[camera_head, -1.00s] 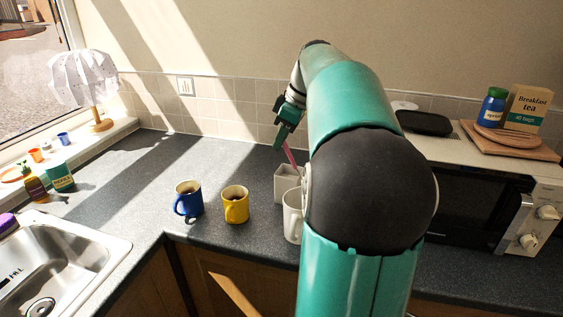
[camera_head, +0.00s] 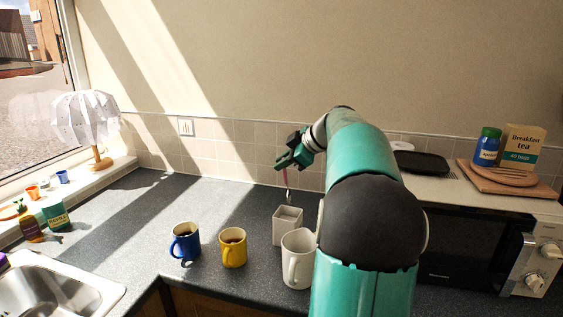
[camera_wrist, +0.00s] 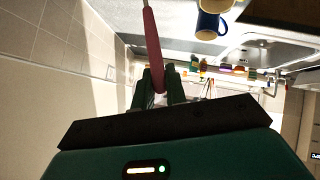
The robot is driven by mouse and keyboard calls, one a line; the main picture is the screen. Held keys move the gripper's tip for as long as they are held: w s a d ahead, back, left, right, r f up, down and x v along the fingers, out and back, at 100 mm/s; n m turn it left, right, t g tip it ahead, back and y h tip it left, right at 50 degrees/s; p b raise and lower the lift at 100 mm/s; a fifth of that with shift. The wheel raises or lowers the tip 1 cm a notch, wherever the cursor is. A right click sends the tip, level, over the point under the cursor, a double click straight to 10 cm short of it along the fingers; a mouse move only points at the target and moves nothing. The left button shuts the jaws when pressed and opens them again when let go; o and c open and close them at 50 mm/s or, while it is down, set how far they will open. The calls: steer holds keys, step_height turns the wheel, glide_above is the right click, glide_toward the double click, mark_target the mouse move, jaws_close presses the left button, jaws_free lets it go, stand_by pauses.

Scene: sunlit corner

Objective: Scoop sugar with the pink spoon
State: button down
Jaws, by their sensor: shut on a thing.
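My gripper (camera_head: 291,160) is shut on the pink spoon (camera_head: 286,178) above the counter. The spoon hangs down, with its metal end close to the open top of a square white container (camera_head: 287,226). I cannot tell whether the bowl is just inside or above the rim, or whether it carries sugar. The container's contents are not clear. In the wrist view the pink handle (camera_wrist: 153,40) runs up from between the fingers (camera_wrist: 161,88); the spoon's bowl is out of frame.
A white mug (camera_head: 297,262) stands just in front of the container. A yellow mug (camera_head: 233,250) and a blue mug (camera_head: 185,243), both with dark liquid, stand to the left. A microwave (camera_head: 475,250) is at right, a sink (camera_head: 85,283) at left. The back-left counter is clear.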

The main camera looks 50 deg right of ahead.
steer(key=shift+f, duration=2.75)
steer(key=shift+f, duration=0.85)
steer(key=shift+r, duration=0.1)
steer(key=shift+r, duration=3.45)
